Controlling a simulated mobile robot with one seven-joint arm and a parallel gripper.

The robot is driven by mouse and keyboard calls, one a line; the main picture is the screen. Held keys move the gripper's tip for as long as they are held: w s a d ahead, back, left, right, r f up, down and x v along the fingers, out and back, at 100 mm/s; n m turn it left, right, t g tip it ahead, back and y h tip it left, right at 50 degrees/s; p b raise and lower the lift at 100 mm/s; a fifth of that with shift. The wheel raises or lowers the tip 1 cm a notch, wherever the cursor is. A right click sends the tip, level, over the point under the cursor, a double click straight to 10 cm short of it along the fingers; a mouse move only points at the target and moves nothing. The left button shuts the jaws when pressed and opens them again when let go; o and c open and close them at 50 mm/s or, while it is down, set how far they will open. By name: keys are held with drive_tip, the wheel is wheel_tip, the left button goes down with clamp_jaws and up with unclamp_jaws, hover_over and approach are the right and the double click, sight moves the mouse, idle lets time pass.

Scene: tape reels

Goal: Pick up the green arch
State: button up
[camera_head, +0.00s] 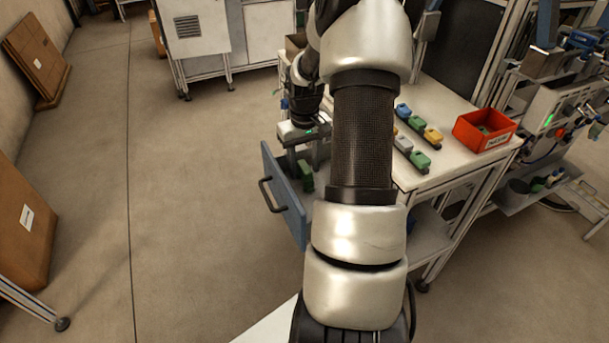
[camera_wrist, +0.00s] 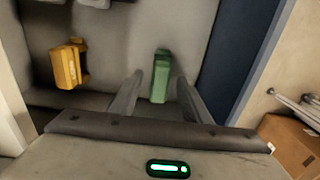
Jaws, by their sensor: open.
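The green arch (camera_wrist: 161,76) lies in an open drawer and shows between my gripper's fingers in the wrist view. My gripper (camera_wrist: 157,85) is open, with one finger on each side of the arch and a gap to each. I cannot tell how far above it the fingertips are. In the head view my gripper (camera_head: 306,158) is over the open drawer, and the green arch (camera_head: 306,176) shows just below it. My arm hides much of the drawer in the head view.
A yellow arch-like piece (camera_wrist: 70,64) lies in the drawer left of the green one. The blue drawer front (camera_head: 284,195) with a dark handle stands close on one side. On the table (camera_head: 443,106) are small coloured pieces and a red bin (camera_head: 484,131).

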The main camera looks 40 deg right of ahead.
drive_tip(key=shift+f, duration=0.3)
clamp_jaws()
drive_tip(key=shift+r, duration=0.1)
